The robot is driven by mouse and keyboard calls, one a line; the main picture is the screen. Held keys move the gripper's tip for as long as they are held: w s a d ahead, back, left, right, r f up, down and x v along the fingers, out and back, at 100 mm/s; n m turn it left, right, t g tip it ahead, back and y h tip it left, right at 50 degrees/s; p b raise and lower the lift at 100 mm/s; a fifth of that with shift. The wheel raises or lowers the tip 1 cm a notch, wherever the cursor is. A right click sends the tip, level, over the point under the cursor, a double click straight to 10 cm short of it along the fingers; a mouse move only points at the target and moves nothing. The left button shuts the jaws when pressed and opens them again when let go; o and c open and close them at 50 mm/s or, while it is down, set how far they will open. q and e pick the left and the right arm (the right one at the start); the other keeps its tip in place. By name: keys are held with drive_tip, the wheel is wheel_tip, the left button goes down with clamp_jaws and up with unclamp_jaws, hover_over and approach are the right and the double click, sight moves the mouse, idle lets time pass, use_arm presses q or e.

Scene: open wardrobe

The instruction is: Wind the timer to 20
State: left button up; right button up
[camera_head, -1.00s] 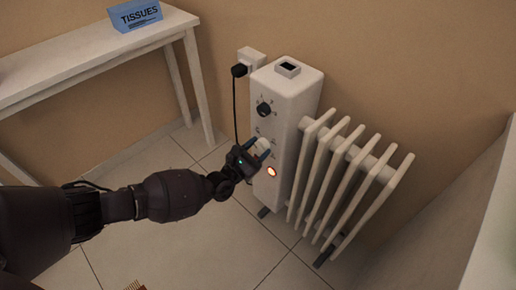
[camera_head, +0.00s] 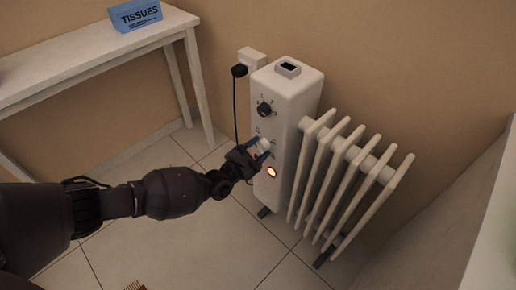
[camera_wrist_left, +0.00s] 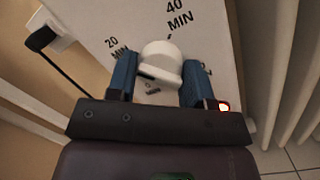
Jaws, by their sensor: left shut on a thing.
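The white timer knob (camera_head: 264,144) is on the front panel of a white oil radiator (camera_head: 288,100). My left gripper (camera_head: 258,151) is shut on it. In the left wrist view, the two blue fingers (camera_wrist_left: 157,80) stand on either side of the knob (camera_wrist_left: 161,58). The panel (camera_wrist_left: 215,35) carries a "20 MIN" mark (camera_wrist_left: 116,48) up and left of the knob and a "40 MIN" mark (camera_wrist_left: 178,17) above it. Other marks are partly hidden by my gripper. I cannot tell which mark the knob points to. My right gripper is out of view.
A black dial (camera_head: 264,109) sits above the timer, and a lit orange switch (camera_head: 271,171) below it. A black cord runs from the plug (camera_head: 239,70) down behind my gripper. Radiator fins (camera_head: 345,185) stand at the right. A white table (camera_head: 70,62) with a tissue box (camera_head: 136,15) is at the left.

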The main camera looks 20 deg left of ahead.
use_arm(q)
drive_tip(key=shift+d+f, duration=0.1)
drive_tip(key=shift+d, duration=0.05)
drive_tip(key=o, duration=0.9)
drive_tip(key=shift+p+v, duration=1.05)
drive_tip(key=shift+v, duration=4.4)
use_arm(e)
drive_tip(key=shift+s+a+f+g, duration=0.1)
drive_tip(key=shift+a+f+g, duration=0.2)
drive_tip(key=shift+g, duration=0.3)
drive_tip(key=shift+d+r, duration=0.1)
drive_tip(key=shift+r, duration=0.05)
